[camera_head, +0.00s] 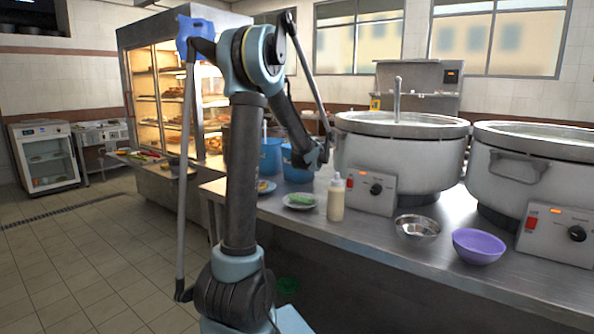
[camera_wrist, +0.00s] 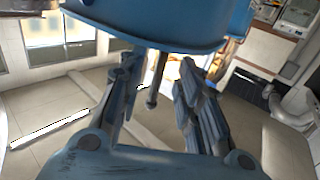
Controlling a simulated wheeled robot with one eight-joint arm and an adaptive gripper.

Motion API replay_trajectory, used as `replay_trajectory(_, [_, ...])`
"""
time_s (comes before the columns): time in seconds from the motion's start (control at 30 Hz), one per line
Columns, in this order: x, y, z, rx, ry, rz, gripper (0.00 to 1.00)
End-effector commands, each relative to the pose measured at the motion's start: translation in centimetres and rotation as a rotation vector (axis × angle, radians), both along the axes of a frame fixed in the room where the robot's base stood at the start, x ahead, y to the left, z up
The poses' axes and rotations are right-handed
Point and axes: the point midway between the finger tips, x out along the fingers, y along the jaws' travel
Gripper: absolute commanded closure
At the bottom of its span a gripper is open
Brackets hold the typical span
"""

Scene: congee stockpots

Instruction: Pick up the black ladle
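In the wrist view, a thin dark handle (camera_wrist: 155,80) with a rounded end shows between the two fingers of my gripper (camera_wrist: 158,92). It appears to belong to the black ladle and sticks out past the rim of a blue bucket (camera_wrist: 165,35). The fingers are apart, with visible gaps beside the handle. The ladle's bowl is hidden. In the head view, my gripper (camera_head: 322,158) is by the right one of two blue buckets (camera_head: 297,172) on the counter. I cannot make out the black ladle there.
A second blue bucket (camera_head: 269,160) stands to the left. A plate of greens (camera_head: 300,201), a cream bottle (camera_head: 336,200), a metal bowl (camera_head: 417,228) and a purple bowl (camera_head: 478,245) stand on the counter. Two large stockpots (camera_head: 400,165) stand behind; a metal handle (camera_head: 397,97) rises from one.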

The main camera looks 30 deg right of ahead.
Motion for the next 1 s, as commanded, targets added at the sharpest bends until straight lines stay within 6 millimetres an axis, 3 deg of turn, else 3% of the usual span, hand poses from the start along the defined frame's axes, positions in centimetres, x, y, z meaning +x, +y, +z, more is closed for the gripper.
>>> replay_trajectory(0.3, [4.0, -0.9, -0.2, 0.0, 0.0, 0.003, 0.68])
replay_trajectory(0.57, [4.4, -1.0, -0.2, 0.0, 0.0, 0.001, 0.68])
replay_trajectory(0.7, [4.3, -1.0, -0.2, 0.0, 0.0, 0.001, 0.97])
replay_trajectory(0.73, [4.3, -1.0, -0.2, 0.0, 0.0, 0.001, 1.0])
replay_trajectory(1.0, [4.3, -1.0, -0.2, 0.0, 0.0, 0.001, 1.0])
